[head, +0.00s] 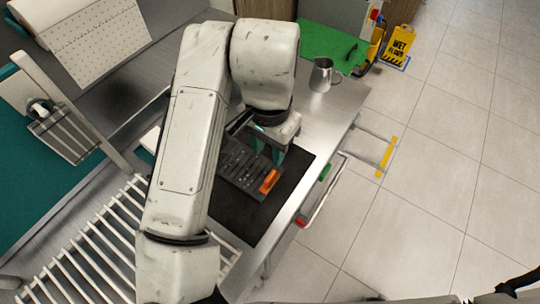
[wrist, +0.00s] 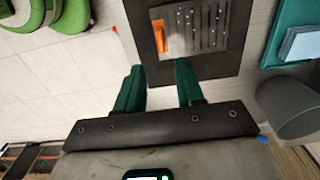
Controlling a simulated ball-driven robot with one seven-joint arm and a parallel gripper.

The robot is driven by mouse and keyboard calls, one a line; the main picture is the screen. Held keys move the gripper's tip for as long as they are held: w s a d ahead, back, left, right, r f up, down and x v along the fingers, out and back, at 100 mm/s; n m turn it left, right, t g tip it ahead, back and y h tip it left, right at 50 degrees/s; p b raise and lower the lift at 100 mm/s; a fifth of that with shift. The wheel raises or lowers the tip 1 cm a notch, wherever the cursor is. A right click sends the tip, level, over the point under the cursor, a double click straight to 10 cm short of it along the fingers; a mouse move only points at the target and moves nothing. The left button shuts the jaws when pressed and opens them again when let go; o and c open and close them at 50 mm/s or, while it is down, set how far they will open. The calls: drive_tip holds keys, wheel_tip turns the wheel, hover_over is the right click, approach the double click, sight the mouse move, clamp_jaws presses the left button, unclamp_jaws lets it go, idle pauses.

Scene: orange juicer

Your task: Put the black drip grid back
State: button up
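The black drip grid (head: 241,166) is a dark slotted plate with an orange tab (head: 269,181) at one end. It lies on a black mat (head: 235,218) on the metal counter. In the wrist view the grid (wrist: 207,28) is at the top, with its orange tab (wrist: 159,36) toward the left. My gripper (head: 268,156) is over the mat, near the tab end. In the wrist view my gripper (wrist: 160,67) has its two teal fingers apart, with nothing between them. My arm hides part of the counter in the head view.
A metal jug (head: 322,76) stands on the counter beyond the mat. A green board (head: 330,46) is farther back. A white slatted rack (head: 95,250) is at lower left. The counter's right edge drops to tiled floor, with a wet-floor sign (head: 397,43).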

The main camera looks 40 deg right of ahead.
drive_tip(key=w+d+f+n+t+h, duration=0.15)
drive_tip(key=d+n+t+h, duration=0.35)
drive_tip(key=d, duration=1.3)
drive_tip(key=s+a+f+n+g+y, duration=0.2)
drive_tip(key=s+a+f+n, duration=0.2)
drive_tip(key=s+f, duration=0.5)
drive_tip(key=s+a+f+n+g+y, duration=0.2)
drive_tip(key=s+a+f+n, duration=0.2)
drive_tip(key=s+f, duration=0.5)
drive_tip(key=shift+a+f+n+y, duration=0.3)
drive_tip(key=shift+a+f+y, duration=0.15)
drive_tip(key=shift+a, duration=0.65)
